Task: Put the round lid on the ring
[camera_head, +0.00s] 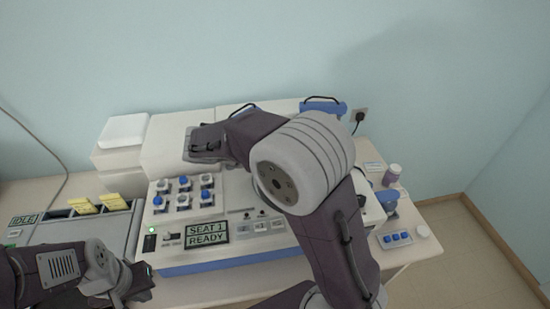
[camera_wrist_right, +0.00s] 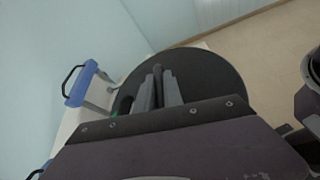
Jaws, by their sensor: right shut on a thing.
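The round lid (camera_wrist_right: 208,72) is a dark, flat disc in the right wrist view. My right gripper (camera_wrist_right: 158,88) is shut on its small upright knob, with the grey fingers above the disc. In the head view my right arm hides the lid and that gripper. I cannot make out the ring in either view; the arm or the lid may cover it. My left gripper (camera_head: 138,282) is at the lower left of the head view, in front of the white machine and away from the lid. Its finger opening is unclear.
The white machine (camera_head: 230,252) with blue-and-white knobs fills the middle. A blue handled part (camera_head: 323,107) stands at its back and shows in the wrist view (camera_wrist_right: 76,86). A purple-capped bottle (camera_head: 392,174) and blue tray (camera_head: 395,240) are at right. Yellow holders (camera_head: 82,205) stand left.

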